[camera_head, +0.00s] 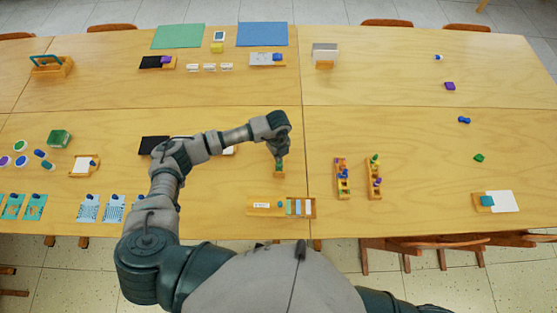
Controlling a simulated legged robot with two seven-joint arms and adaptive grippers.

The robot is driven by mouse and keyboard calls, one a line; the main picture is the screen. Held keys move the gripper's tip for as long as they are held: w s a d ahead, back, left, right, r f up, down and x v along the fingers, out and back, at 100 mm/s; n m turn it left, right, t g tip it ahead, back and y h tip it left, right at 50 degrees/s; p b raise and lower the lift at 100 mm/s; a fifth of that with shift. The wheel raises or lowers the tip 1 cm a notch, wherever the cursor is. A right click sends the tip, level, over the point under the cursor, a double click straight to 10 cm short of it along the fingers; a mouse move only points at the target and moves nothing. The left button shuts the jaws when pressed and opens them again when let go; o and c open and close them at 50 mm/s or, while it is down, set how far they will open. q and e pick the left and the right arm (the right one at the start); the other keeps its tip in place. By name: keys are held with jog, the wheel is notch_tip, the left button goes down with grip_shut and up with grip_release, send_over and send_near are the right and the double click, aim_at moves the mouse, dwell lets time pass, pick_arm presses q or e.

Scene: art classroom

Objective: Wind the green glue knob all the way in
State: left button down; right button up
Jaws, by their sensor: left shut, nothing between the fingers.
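My left arm reaches in from the lower left, and its left gripper (280,155) points down over the table. The fingers look closed, with nothing seen between them. Directly below the fingertips is a small upright piece with green and orange-tan parts (279,174), which seems to be the glue with its green knob. The fingertips are at or just above its top; I cannot tell whether they touch it. The gripper hides part of the knob, so how far it is wound does not show. My right gripper is out of view; only a dark part of that arm shows at the bottom right.
Two wooden racks with small coloured pieces (342,190) stand to the right. A dark mat (154,144) is partly behind my left arm.

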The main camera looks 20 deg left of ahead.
pick_arm(q)
jog(key=shift+d+f, duration=0.3)
jog(key=shift+f, duration=0.05)
jog(key=shift+f+b, duration=0.15)
jog(key=shift+b, duration=0.2)
jog(key=shift+a, duration=0.1)
jog(key=shift+r+p, duration=0.45)
jog(key=shift+r, duration=0.05)
jog(key=shift+c, duration=0.6)
grip_release()
